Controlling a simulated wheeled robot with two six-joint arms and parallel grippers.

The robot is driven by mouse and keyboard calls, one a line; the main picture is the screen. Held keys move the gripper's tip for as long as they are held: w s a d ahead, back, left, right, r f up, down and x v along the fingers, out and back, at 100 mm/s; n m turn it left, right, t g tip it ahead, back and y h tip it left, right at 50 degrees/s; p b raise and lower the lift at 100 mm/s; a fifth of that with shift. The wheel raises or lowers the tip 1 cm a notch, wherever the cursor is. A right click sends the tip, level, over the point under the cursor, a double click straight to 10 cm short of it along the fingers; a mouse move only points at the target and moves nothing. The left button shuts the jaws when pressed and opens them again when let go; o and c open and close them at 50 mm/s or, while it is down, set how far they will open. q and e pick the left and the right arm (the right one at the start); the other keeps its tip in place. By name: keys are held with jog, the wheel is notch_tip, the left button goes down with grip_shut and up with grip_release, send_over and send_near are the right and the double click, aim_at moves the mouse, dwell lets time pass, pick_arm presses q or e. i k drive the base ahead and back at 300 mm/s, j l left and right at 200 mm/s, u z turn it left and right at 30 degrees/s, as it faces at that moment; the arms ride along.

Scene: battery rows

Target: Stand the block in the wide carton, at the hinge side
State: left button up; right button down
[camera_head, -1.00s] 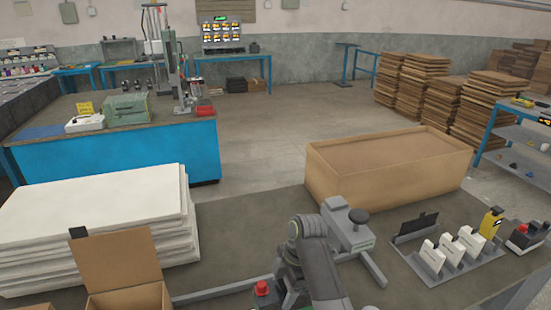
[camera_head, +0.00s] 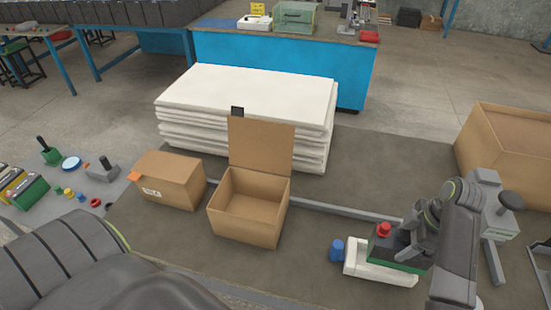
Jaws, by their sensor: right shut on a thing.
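A block (camera_head: 379,267) with white, dark and green parts, a red cap and a blue cap is on or just above the grey table at the lower right. My right gripper (camera_head: 402,238) is shut on it; the arm hides part of both, and I cannot tell whether the block touches the table. The open carton (camera_head: 245,228), which looks like the wide one, stands to the left of the block. Its lid (camera_head: 260,146) stands up from the far edge, the hinge side, and the inside I see is empty. My left gripper is out of view.
A smaller carton (camera_head: 172,184) with a nearly shut lid stands left of the open one. A white sheet stack (camera_head: 250,95) is behind them. A grey rail (camera_head: 345,211) runs between carton and arm. A large brown box (camera_head: 505,140) is at right.

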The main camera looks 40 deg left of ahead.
aim_at(257, 209)
jog(key=z, duration=0.4)
jog(key=k+l+z, duration=0.1)
jog(key=z, duration=0.75)
jog(key=l+z, duration=0.1)
jog(key=z, duration=0.3)
jog(key=l+z, duration=0.1)
jog(key=z, duration=0.35)
jog(key=u, duration=0.45)
jog(key=l+u, duration=0.1)
jog(key=u, duration=0.85)
jog(key=k+u, duration=0.1)
jog(key=u, duration=0.85)
jog(key=k+u, duration=0.1)
jog(key=u, duration=0.85)
